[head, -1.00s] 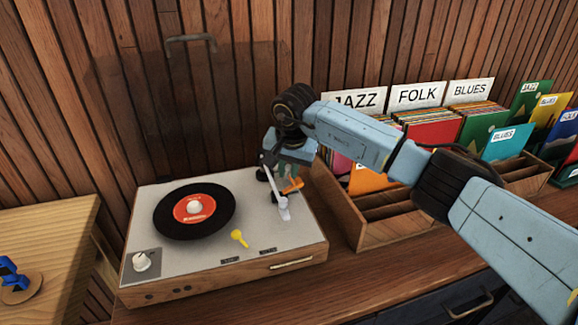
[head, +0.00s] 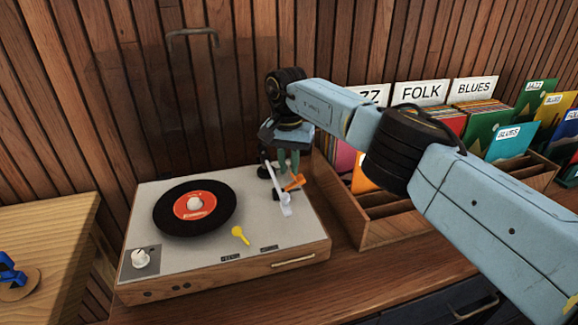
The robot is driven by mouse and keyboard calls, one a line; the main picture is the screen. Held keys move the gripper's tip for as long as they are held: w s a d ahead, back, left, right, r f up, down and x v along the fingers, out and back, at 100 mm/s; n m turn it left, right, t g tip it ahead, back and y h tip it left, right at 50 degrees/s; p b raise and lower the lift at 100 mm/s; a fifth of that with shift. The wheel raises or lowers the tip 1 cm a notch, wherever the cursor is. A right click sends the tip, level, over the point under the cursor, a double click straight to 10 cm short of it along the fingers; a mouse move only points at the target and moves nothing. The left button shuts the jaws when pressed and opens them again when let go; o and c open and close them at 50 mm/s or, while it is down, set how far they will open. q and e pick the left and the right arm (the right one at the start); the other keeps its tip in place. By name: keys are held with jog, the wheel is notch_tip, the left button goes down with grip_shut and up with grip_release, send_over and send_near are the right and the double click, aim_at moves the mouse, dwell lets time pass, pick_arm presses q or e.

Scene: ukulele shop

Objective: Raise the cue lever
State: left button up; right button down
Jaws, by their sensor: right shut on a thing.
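The turntable (head: 205,262) has a grey top and a wooden body. The orange lever (head: 294,183), which looks like the cue lever, is at its right rear, beside the white tonearm (head: 276,187). My right gripper (head: 288,170) points down from above, with its greenish fingers at the orange lever and shut on it. The fingers hide part of the lever, so its exact tilt is hard to tell. The tonearm's head (head: 286,210) is right of the black record (head: 165,213) and clear of it. My left gripper is not in view.
A yellow lever (head: 240,235) and a white knob (head: 141,258) are on the turntable's front. A dark see-through lid with a handle (head: 191,33) stands raised behind. A wooden record crate (head: 385,232) stands close on the right. A small blue object (head: 10,272) lies at far left.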

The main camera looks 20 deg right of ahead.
jog(key=c, duration=1.3)
grip_release()
jog(key=shift+c, duration=0.2)
